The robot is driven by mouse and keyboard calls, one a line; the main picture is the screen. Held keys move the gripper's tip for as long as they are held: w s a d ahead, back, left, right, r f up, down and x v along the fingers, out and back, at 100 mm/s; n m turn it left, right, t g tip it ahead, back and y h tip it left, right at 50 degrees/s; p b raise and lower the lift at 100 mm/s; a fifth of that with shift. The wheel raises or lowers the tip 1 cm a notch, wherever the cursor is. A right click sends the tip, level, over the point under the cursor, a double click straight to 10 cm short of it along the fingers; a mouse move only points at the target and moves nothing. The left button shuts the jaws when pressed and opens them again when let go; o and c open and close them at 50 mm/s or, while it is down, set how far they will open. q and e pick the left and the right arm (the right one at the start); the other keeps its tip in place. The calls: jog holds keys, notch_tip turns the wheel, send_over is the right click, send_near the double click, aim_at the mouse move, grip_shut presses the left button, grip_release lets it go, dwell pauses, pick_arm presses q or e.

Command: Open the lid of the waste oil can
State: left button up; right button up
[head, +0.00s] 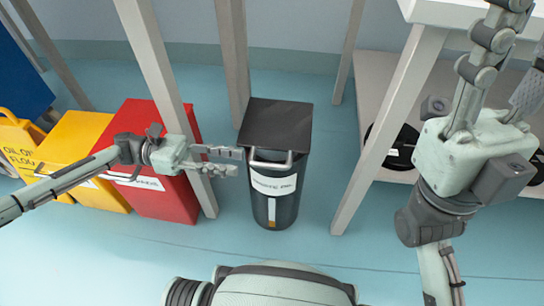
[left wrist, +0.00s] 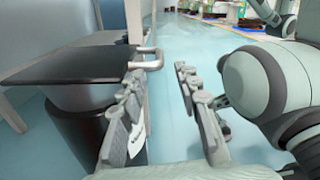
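The waste oil can (head: 274,205) is a dark round bin with a white label, standing on the floor. Its square black lid (head: 275,122) lies flat on top, closed. A pale bar handle (head: 270,160) sits at the lid's front edge; it also shows in the left wrist view (left wrist: 147,60). My left gripper (head: 239,162) is open and empty, just left of the handle, fingers pointing right. In the left wrist view its fingers (left wrist: 160,72) are apart, with the handle beyond the left fingertip, apparently untouched. My right gripper (head: 527,35) is raised at the right, fingers apart, seemingly empty.
A red bin (head: 160,195) and a yellow bin (head: 80,150) stand left of the can. Pale table legs rise beside the can, one (head: 390,125) on its right. A low shelf (head: 375,85) holds black reels. Floor in front is clear.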

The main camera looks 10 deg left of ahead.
aim_at(271, 164)
pick_arm(q)
jog(key=d, duration=0.9)
jog(key=shift+d, duration=0.2)
jog(key=shift+c, duration=0.4)
grip_shut()
